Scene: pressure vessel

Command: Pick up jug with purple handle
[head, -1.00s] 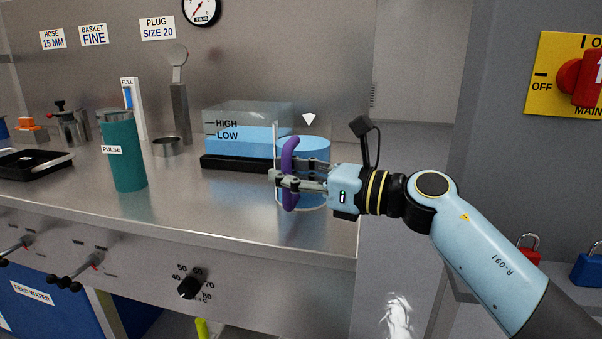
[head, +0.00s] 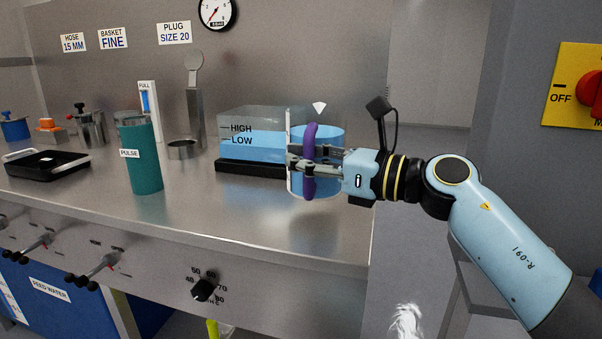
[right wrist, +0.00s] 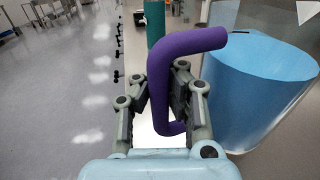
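The jug (head: 325,180) is clear, holds blue liquid and has a purple handle (head: 309,132). My right gripper (head: 300,160) comes from the right, with its fingers on both sides of the handle. In the right wrist view the handle (right wrist: 158,75) passes between the finger pads, with the blue jug body (right wrist: 255,90) to the right. The fingers hide part of the handle. My left gripper is not in view.
A tank (head: 250,168) marked HIGH and LOW stands just left of the jug. A black tray (head: 20,170) lies at far left. The counter's front right (head: 300,232) is clear.

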